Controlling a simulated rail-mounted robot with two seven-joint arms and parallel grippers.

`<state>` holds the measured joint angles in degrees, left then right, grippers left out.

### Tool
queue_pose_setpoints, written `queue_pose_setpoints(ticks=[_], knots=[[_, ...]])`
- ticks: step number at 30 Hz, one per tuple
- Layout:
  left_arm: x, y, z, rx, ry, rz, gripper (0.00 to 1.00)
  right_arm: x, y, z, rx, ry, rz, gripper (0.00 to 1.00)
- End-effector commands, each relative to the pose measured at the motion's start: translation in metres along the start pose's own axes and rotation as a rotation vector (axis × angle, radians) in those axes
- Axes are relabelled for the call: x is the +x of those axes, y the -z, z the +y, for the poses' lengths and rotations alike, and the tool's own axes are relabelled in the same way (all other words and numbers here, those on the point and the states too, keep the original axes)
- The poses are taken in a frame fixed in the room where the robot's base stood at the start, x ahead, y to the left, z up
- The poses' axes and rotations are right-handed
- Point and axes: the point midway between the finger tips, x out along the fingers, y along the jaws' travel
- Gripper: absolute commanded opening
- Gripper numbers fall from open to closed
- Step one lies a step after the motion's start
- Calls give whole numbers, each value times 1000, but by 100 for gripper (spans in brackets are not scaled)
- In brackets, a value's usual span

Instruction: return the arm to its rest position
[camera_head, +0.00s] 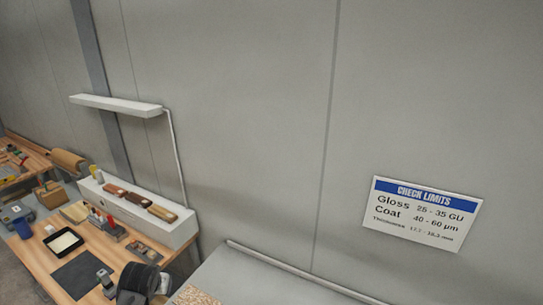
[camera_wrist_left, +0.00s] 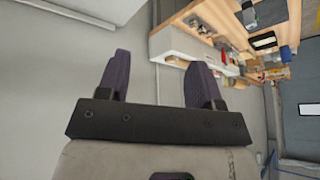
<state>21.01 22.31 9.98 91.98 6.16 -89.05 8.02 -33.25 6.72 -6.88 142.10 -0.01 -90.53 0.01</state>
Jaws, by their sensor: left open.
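My left gripper (camera_wrist_left: 158,64) shows in the left wrist view with its two dark fingers spread apart and nothing between them. The fingers touch nothing that I can see. A dark rounded part (camera_head: 137,282) at the bottom of the head view may belong to my left arm; I cannot tell. My right gripper is in neither view.
A wooden bench (camera_head: 112,248) at lower left holds a white box (camera_head: 150,228) with wood samples, a black-rimmed tray (camera_head: 63,241) and a dark mat (camera_head: 76,274). A lamp (camera_head: 116,106) and a CHECK LIMITS sign (camera_head: 422,213) are on the wall. A grey surface (camera_head: 262,279) lies at bottom centre.

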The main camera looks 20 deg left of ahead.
Motion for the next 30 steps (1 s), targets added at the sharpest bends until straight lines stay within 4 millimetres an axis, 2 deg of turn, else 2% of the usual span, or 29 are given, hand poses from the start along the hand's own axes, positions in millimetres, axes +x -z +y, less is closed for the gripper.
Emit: queue_pose_setpoints(ticks=[1, 4, 7, 8, 11, 12, 14, 15, 17, 21, 25, 30], knots=[[-19, -3, 18, 82, -5, 56, 60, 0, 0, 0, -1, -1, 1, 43], [-55, -21, 51, 224, -19, 149, 60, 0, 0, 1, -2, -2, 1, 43], [-88, -56, 84, 323, -51, 222, 60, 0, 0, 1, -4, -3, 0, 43], [-98, -69, 93, 342, -65, 240, 60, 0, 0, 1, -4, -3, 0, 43], [-129, -126, 121, 396, -132, 273, 60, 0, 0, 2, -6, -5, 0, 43], [-139, -150, 130, 413, -162, 273, 60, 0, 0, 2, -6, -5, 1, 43], [-151, -185, 139, 430, -205, 257, 60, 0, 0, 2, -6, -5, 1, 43], [-156, -208, 144, 438, -232, 235, 60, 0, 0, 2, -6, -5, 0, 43], [-159, -240, 148, 448, -265, 187, 60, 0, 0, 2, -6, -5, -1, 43], [-151, -309, 150, 462, -302, 37, 60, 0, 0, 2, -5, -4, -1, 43], [-147, -352, 144, 463, -309, -63, 60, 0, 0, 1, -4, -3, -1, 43], [-146, -381, 136, 468, -306, -131, 60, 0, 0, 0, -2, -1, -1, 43]])
